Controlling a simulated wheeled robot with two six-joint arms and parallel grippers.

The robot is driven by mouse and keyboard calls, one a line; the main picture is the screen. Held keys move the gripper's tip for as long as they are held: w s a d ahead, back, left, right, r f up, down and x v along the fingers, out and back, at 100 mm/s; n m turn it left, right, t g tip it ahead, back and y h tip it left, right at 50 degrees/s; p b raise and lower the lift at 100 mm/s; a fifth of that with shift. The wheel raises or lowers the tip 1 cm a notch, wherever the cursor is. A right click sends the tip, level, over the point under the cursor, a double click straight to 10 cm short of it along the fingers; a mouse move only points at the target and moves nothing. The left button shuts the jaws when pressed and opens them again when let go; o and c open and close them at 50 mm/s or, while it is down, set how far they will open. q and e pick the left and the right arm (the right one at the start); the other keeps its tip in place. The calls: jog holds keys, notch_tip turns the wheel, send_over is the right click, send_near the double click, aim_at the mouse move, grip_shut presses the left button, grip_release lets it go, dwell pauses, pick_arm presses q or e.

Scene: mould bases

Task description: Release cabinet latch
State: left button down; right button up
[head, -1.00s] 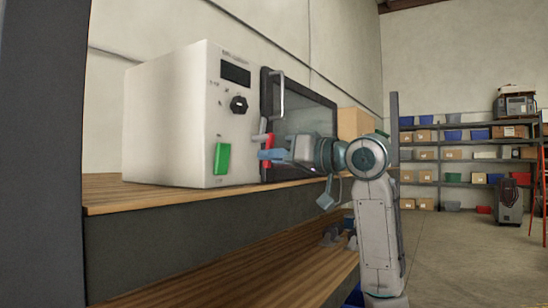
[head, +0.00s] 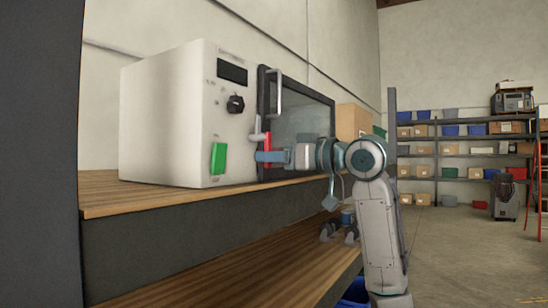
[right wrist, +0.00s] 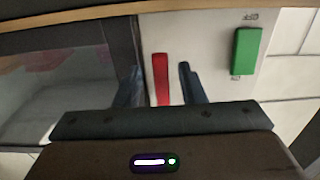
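The white cabinet (head: 170,115) stands on a wooden bench top, with a dark-framed glass door (head: 305,110) on its right. The red latch (head: 268,142) sits upright at the door's near edge, with a pale piece (head: 257,136) beside it. My right gripper (head: 268,156) is at the latch. In the right wrist view the red latch (right wrist: 161,80) shows between the two dark blue fingers (right wrist: 161,88), with a gap on each side, so the gripper is open around it. The fingers partly hide the latch in the head view. The door looks closed. My left gripper is out of view.
The cabinet front has a green switch (head: 218,158), a black dial (head: 235,104) and a display (head: 232,71). A grey door handle (head: 276,92) stands above the latch. A cardboard box (head: 352,121) is behind the door. A lower wooden shelf (head: 220,275) runs below.

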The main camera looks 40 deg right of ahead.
jog(key=b+v, duration=0.5)
jog(key=v, duration=0.5)
jog(key=shift+s+d, duration=0.15)
jog(key=shift+s, duration=0.2)
